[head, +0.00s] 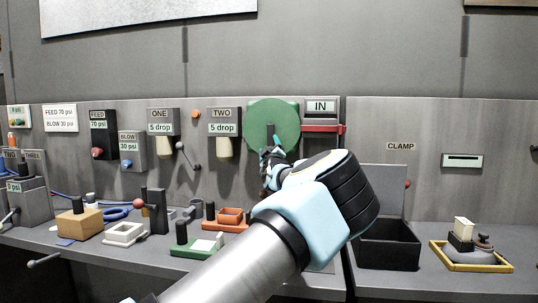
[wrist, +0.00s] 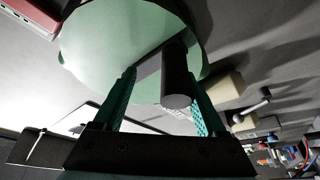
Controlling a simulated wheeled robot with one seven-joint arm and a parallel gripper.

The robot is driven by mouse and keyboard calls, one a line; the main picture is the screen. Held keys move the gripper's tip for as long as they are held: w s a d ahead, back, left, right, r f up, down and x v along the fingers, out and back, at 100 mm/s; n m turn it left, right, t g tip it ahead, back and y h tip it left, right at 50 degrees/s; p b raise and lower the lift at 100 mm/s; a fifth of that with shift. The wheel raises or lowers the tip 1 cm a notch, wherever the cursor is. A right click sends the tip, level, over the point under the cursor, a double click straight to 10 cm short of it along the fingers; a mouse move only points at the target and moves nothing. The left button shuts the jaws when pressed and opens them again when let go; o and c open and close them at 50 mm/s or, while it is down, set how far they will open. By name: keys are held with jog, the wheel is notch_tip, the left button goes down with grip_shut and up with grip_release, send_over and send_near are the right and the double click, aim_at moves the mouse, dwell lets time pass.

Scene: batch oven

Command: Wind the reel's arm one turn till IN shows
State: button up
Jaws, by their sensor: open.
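The reel is a round green disc (head: 262,112) on the back panel, and it fills the top of the wrist view (wrist: 100,45). Its arm is a dark grey bar with a cylindrical handle (wrist: 176,82) that sticks out towards me. My gripper (head: 270,145) is in front of the disc's lower part. In the wrist view my gripper (wrist: 163,105) is open, with the handle between its two fingers, nearer the right one. I cannot tell whether it touches. A label beside the reel (head: 321,106) reads IN. The arm's lower part is hidden by my gripper in the head view.
A red bar (head: 322,129) juts out right of the reel. Dispensers TWO (head: 223,118) and ONE (head: 162,118) and a small lever (head: 188,156) are to its left. Trays and blocks crowd the bench below. A black open bin (head: 388,248) stands at the right.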

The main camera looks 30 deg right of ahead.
notch_tip(320, 180, up, 8)
jog(key=shift+r+b, duration=0.1)
jog(key=shift+b, duration=0.8)
